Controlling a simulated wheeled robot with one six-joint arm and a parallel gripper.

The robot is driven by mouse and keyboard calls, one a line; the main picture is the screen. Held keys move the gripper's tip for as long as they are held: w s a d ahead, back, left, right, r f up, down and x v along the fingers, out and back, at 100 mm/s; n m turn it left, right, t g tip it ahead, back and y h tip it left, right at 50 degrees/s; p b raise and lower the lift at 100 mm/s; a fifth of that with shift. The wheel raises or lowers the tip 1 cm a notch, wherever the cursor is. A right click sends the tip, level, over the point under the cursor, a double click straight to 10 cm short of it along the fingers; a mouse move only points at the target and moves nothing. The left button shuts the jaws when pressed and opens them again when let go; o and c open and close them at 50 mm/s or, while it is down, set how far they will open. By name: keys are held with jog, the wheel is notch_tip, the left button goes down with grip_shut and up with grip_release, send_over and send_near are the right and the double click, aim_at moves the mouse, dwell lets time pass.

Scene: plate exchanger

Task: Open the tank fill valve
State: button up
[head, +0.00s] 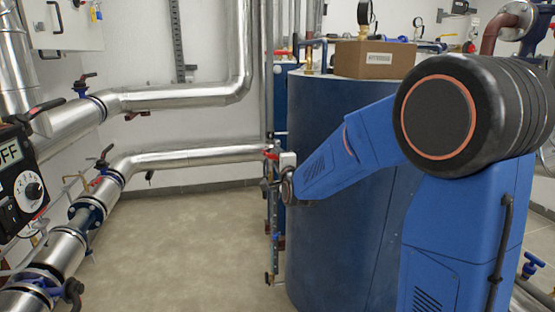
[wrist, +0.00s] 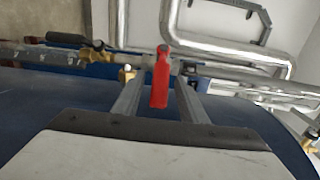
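A red valve lever (wrist: 160,80) shows in the wrist view, standing between the two fingers of my gripper (wrist: 160,100). Narrow gaps show on both sides of the lever, so the fingers look open around it and not closed on it. The lever meets a metal pipe with fittings (wrist: 100,55) behind it. In the head view a small red part (head: 268,153) shows by my gripper (head: 277,165), at the left side of the blue tank (head: 345,220). The fingertips are too small there to make out.
A cardboard box (head: 375,59) and gauges sit on top of the tank. Silver insulated pipes (head: 190,158) with valves run along the left and back walls. A control box with a dial (head: 22,180) is at the left edge. The floor (head: 190,240) left of the tank is clear.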

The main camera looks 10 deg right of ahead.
grip_shut()
